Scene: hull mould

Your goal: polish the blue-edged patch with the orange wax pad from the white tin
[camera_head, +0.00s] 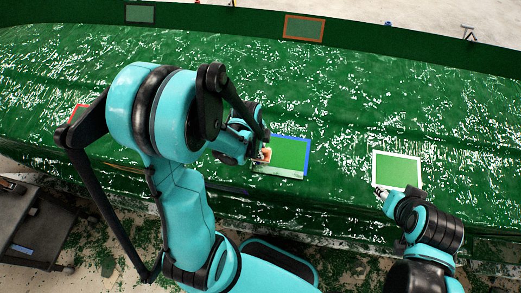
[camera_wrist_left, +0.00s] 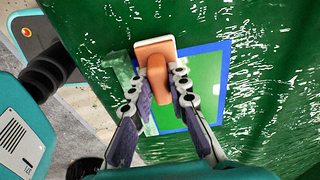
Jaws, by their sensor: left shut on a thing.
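The blue-edged patch (camera_head: 290,152) lies on the green hull mould in the middle of the head view; it also shows in the left wrist view (camera_wrist_left: 202,82). My left gripper (camera_head: 264,155) is at its left side. In the left wrist view my left gripper (camera_wrist_left: 166,86) is shut on the raised grip of the orange wax pad (camera_wrist_left: 157,47). The pad lies over the patch's upper left corner there; whether it touches the surface is hard to tell. A pale, hazy band runs along one side of the patch. I cannot make out the white tin.
My right gripper (camera_head: 381,191) is by the lower left corner of a white-edged patch (camera_head: 397,170). An orange-edged patch (camera_head: 304,28) is at the far wall, and a red-edged one (camera_head: 78,112) at left. A grey cart (camera_head: 30,230) stands lower left.

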